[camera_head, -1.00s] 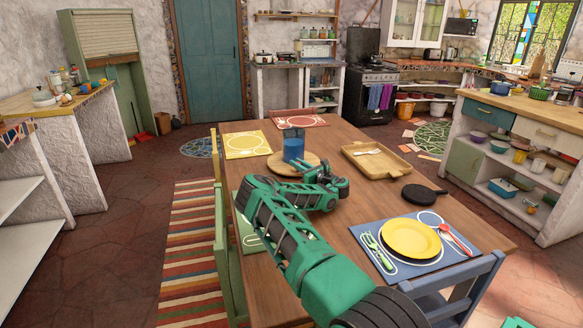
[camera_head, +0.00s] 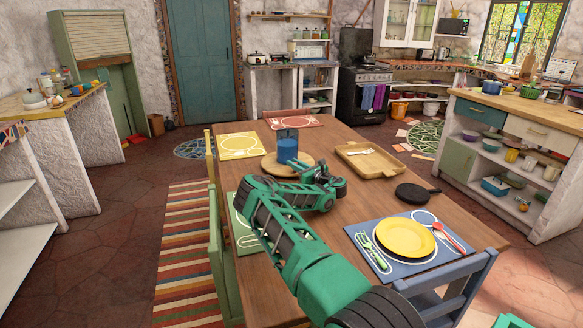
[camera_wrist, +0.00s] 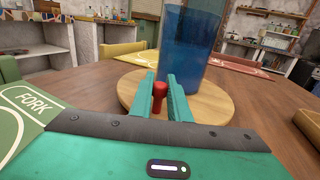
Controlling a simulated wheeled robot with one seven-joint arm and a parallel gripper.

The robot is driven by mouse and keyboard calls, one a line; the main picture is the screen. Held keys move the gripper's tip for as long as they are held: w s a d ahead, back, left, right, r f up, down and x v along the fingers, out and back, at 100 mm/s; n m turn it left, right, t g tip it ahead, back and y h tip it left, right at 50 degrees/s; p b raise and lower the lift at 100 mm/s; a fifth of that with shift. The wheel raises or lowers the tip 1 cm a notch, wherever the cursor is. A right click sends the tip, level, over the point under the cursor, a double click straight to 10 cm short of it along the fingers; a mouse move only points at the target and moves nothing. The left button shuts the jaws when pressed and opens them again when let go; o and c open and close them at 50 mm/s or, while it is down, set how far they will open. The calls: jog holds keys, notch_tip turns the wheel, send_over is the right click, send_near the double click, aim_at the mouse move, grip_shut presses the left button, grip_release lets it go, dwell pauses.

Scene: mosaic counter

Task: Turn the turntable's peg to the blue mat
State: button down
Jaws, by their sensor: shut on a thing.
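The turntable is a round wooden disc (camera_head: 269,166) near the middle of the table, carrying a blue-filled clear container (camera_head: 288,146). In the wrist view the disc (camera_wrist: 222,108) fills the centre, with the container (camera_wrist: 188,45) on it. The red peg (camera_wrist: 159,97) stands at the disc's near edge, between my two green fingers. My gripper (camera_wrist: 160,98) is shut on the peg. In the head view my gripper (camera_head: 302,164) is at the disc's near right side and hides the peg. The blue mat (camera_head: 372,258) lies at the table's near right, under a yellow plate.
A yellow mat (camera_head: 226,153), a red mat (camera_head: 318,122) and a green mat (camera_head: 240,238) lie around the table. A wooden tray (camera_head: 384,174) and a black pan (camera_head: 411,194) are right of the turntable. A fork and spoon flank the yellow plate (camera_head: 405,243).

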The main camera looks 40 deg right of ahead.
jog(key=c, duration=1.7)
grip_release()
jog(key=shift+w+r, duration=0.15)
jog(key=shift+w, duration=0.1)
jog(key=shift+o, duration=0.2)
jog(key=shift+s, duration=0.1)
jog(key=shift+s, duration=0.1)
jog(key=s, duration=1)
jog(key=shift+s, duration=0.25)
